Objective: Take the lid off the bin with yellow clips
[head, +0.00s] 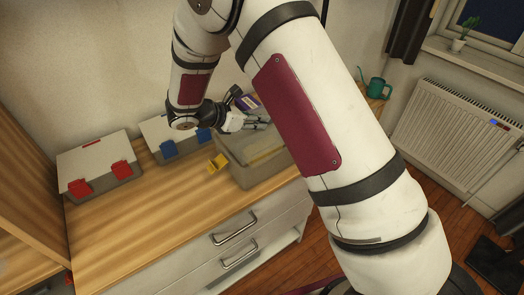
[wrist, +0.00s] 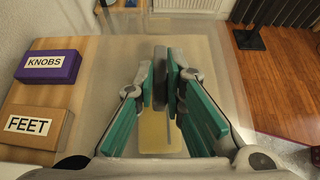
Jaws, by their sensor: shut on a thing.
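The bin with yellow clips (head: 262,174) is a greyish box on the wooden counter, partly behind my arm. One yellow clip (head: 218,163) sticks out from its left side; any clip on the far side is hidden. Its see-through lid (wrist: 208,55) spreads below my gripper in the wrist view, and something yellowish (wrist: 155,132) shows through it. My gripper (wrist: 165,88) points down over the lid, its fingers closed on a narrow grey handle (wrist: 160,75). In the head view my gripper (head: 262,123) is over the bin's top. I cannot tell whether the lid touches the rim.
A bin with red clips (head: 98,165) and one with blue clips (head: 168,135) stand to the left. A purple KNOBS box (wrist: 48,67) and a brown FEET box (wrist: 35,126) stand beside the lid. The front left counter (head: 130,230) is clear. A green watering can (head: 375,88) stands behind.

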